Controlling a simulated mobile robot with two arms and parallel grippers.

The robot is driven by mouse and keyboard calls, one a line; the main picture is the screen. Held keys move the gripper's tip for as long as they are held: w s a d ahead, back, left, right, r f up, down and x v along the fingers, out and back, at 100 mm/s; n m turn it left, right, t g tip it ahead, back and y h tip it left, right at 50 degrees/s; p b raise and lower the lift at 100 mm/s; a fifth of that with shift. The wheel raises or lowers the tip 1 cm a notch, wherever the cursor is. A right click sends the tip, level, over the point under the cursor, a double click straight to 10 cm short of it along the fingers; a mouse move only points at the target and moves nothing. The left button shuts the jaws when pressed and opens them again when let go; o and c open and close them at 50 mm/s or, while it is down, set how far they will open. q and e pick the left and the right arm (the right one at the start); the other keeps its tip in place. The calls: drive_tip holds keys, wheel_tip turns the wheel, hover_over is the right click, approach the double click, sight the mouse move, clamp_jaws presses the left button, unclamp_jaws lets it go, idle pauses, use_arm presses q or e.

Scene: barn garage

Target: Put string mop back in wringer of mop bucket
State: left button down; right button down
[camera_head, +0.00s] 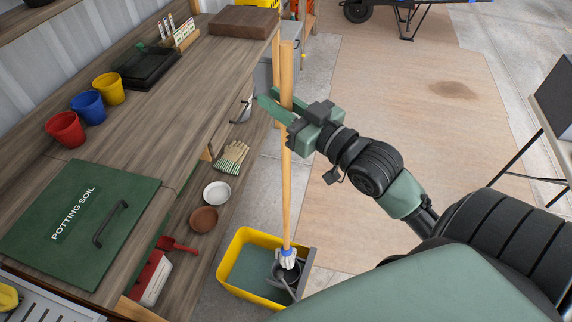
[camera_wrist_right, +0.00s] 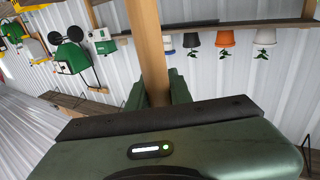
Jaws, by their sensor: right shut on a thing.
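The string mop (camera_head: 286,190) has a long wooden handle and stands nearly upright. Its white and blue head (camera_head: 288,257) is at the grey wringer (camera_head: 291,277) of the yellow mop bucket (camera_head: 233,256). I cannot tell how deep the head sits in the wringer. My right gripper (camera_head: 283,108) is shut on the upper part of the handle. In the right wrist view the handle (camera_wrist_right: 148,50) runs up from between the green fingers. My left gripper is not in view.
A wooden workbench (camera_head: 150,120) runs along the left, with colored pots (camera_head: 88,105) and a green potting soil lid (camera_head: 78,220). Its lower shelf holds gloves (camera_head: 233,157) and dishes (camera_head: 204,219). Open floor (camera_head: 400,110) lies to the right of the mop.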

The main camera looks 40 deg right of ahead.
wheel_tip(320, 180, down, 23)
drive_tip(key=b, duration=0.1)
drive_tip(key=shift+r, duration=0.15)
idle(0.4)
drive_tip(key=shift+w, duration=0.1)
drive_tip(key=c, duration=1.3)
unclamp_jaws()
drive_tip(key=shift+f, duration=0.25)
drive_tip(key=shift+r, duration=0.1)
